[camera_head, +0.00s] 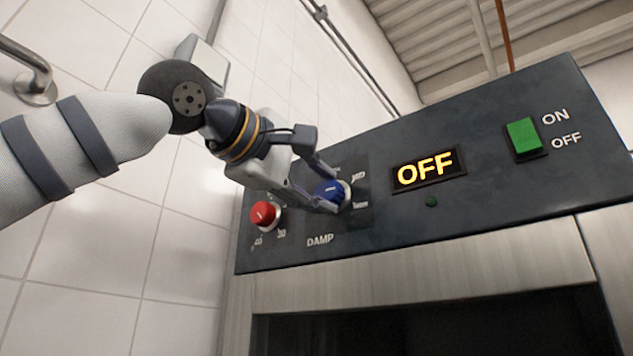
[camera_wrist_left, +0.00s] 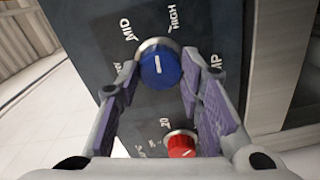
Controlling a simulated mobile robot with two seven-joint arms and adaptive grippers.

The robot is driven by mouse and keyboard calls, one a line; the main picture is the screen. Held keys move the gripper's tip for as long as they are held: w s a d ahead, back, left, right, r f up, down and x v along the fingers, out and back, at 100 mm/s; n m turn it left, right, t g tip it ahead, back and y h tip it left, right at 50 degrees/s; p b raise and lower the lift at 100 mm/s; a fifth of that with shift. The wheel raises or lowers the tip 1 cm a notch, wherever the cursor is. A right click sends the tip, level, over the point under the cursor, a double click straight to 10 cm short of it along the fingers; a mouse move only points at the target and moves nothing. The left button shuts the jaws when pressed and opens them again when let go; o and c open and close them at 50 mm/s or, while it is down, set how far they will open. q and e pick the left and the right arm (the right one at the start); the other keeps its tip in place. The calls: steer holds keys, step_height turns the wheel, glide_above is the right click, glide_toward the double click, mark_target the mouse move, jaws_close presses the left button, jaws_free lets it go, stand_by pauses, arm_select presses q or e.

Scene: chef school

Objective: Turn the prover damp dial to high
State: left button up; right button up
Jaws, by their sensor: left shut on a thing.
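The blue damp dial (camera_head: 330,191) is on the dark control panel (camera_head: 470,205), above the printed word DAMP. It also shows in the left wrist view (camera_wrist_left: 160,70), with MID and HIGH printed around it. Its white mark there points up the picture, between MID and HIGH. My left gripper (camera_head: 322,178) has its fingers on either side of this dial and is shut on it; the purple finger pads (camera_wrist_left: 205,105) show in the wrist view. My right gripper is not in view.
A red dial (camera_head: 264,215) is close beside the blue one, below my left gripper. The panel also has a display reading OFF (camera_head: 427,169), a small green light (camera_head: 431,201) and a green ON/OFF switch (camera_head: 523,138). A tiled wall (camera_head: 100,235) stands at the left.

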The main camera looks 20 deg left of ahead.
arm_select(q)
steer(key=m, duration=0.5)
steer(key=shift+a+r, duration=0.15)
steer(key=shift+m, duration=0.3)
stand_by(0.4)
steer(key=o, duration=1.1)
steer(key=shift+w, duration=0.1)
steer(key=shift+c, duration=0.2)
steer(key=shift+o, duration=0.5)
steer(key=shift+w, duration=0.1)
